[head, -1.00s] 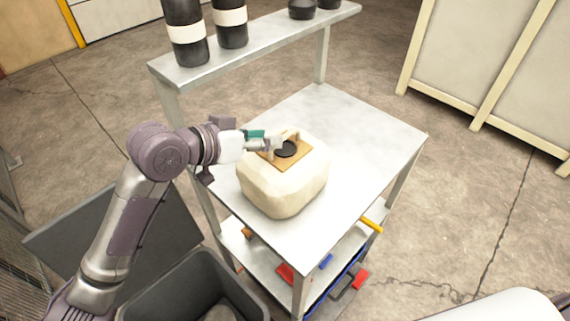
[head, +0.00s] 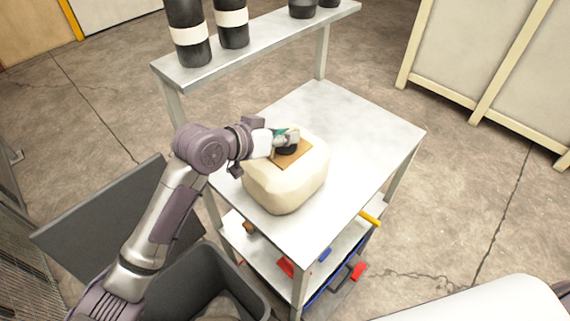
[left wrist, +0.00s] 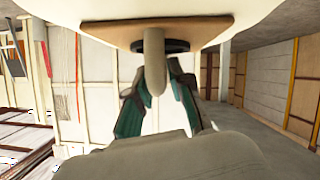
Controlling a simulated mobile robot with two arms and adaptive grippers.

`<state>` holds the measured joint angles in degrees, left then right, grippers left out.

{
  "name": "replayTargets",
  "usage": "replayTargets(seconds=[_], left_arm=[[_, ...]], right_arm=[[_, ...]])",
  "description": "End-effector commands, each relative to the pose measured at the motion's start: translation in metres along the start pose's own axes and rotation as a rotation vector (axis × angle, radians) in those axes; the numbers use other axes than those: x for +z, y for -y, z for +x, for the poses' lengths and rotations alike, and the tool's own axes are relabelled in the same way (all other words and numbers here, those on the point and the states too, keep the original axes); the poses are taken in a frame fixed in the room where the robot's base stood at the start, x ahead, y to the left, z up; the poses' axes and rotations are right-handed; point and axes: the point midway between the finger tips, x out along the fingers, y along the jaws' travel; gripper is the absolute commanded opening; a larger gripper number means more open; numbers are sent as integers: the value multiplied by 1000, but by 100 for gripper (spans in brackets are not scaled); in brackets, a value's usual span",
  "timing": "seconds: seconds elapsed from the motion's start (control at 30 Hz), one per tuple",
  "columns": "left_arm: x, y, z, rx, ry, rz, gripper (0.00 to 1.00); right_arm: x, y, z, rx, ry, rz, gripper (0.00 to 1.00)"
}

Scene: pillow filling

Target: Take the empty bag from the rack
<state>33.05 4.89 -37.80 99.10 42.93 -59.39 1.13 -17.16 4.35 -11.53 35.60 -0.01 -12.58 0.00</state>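A cream, rounded, bulky block (head: 284,186) stands on the metal rack's middle shelf (head: 372,140). It has a tan square plate (head: 290,156) and a black round piece on top. It also shows along the top of the left wrist view (left wrist: 85,10), with a pale handle (left wrist: 155,62) on the plate. My left gripper (head: 292,140) is over the plate. In the left wrist view its teal fingers (left wrist: 160,82) are on either side of the handle, with a small gap at the right one. I see no clearly empty bag. My right gripper is out of view.
Black cylinders with white bands (head: 192,42) stand on the rack's upper shelf (head: 240,52). Red, blue and yellow items (head: 370,219) are on the lower levels. An open dark bin (head: 225,270) stands at the rack's left front. The shelf right of the block is clear.

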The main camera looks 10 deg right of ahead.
Motion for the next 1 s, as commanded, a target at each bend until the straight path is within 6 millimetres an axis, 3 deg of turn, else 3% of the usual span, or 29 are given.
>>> replayTargets(seconds=[0.1,0.67,0.93,1.0], left_arm=[[0,0,0,0,0,0,0],[-3,0,-2,0,-1,1,0],[-33,-9,-16,0,-6,7,0],[-38,-26,-18,6,-3,6,0]], right_arm=[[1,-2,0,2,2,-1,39],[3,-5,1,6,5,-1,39],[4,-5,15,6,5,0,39],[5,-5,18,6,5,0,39]])
